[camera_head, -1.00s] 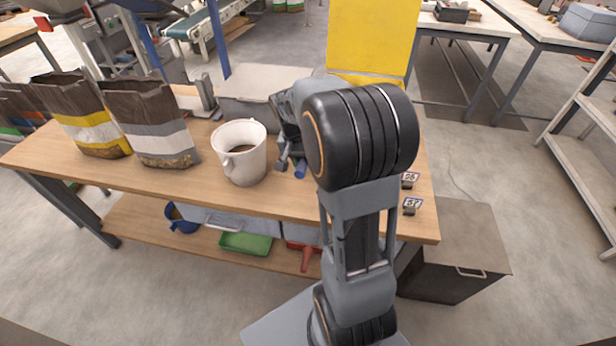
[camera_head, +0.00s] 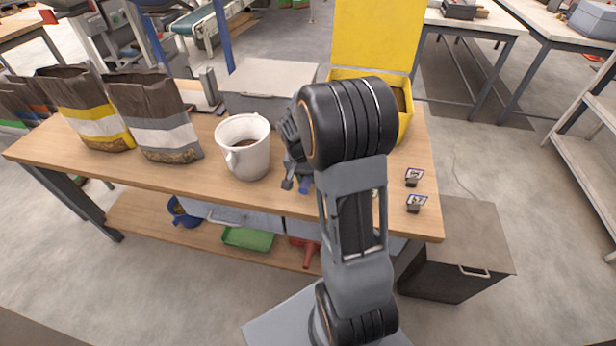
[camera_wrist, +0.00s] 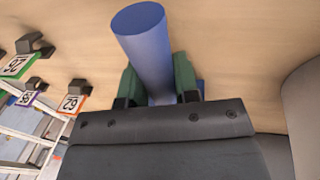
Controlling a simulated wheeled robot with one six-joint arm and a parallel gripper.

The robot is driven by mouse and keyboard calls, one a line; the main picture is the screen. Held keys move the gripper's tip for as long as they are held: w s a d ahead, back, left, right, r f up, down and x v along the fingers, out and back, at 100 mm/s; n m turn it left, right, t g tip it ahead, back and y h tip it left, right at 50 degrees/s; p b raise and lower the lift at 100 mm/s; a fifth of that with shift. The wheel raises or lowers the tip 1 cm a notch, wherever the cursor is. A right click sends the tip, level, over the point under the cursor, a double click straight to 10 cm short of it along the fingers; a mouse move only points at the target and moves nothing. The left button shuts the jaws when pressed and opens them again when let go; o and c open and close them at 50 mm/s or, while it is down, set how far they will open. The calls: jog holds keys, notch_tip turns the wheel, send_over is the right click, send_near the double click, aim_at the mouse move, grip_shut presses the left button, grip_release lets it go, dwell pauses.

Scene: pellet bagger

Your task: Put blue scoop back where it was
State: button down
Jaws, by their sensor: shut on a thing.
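My gripper (camera_head: 295,184) is over the wooden bench top, just right of the white jug. It is shut on the blue scoop (camera_wrist: 148,45), whose round blue handle sticks out between the green finger pads in the wrist view. In the head view only a small blue end of the scoop (camera_head: 306,187) shows beside the fingers. The rest of the scoop is hidden by the gripper and arm.
A white jug (camera_head: 243,146) stands left of my gripper, and paper sacks (camera_head: 155,115) farther left. A grey lidded box (camera_head: 268,78) and an open yellow bin (camera_head: 375,40) are behind. Number tags (camera_head: 416,201) stand at right. The lower shelf holds blue (camera_head: 186,218), green (camera_head: 247,239) and red (camera_head: 308,252) items.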

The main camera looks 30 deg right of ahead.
jog(key=shift+f, duration=0.1)
jog(key=c, duration=0.9)
grip_release()
jog(key=shift+o, duration=0.2)
notch_tip(320, 180, up, 11)
jog(key=w+a+p, duration=0.1)
jog(key=a, duration=0.1)
jog(key=s+a+r+n+t+y, duration=0.2)
jog(key=s+a+n+t, duration=0.2)
jog(key=s+a+n, duration=0.4)
jog(key=shift+s+a, duration=1.8)
jog(key=shift+s, duration=0.75)
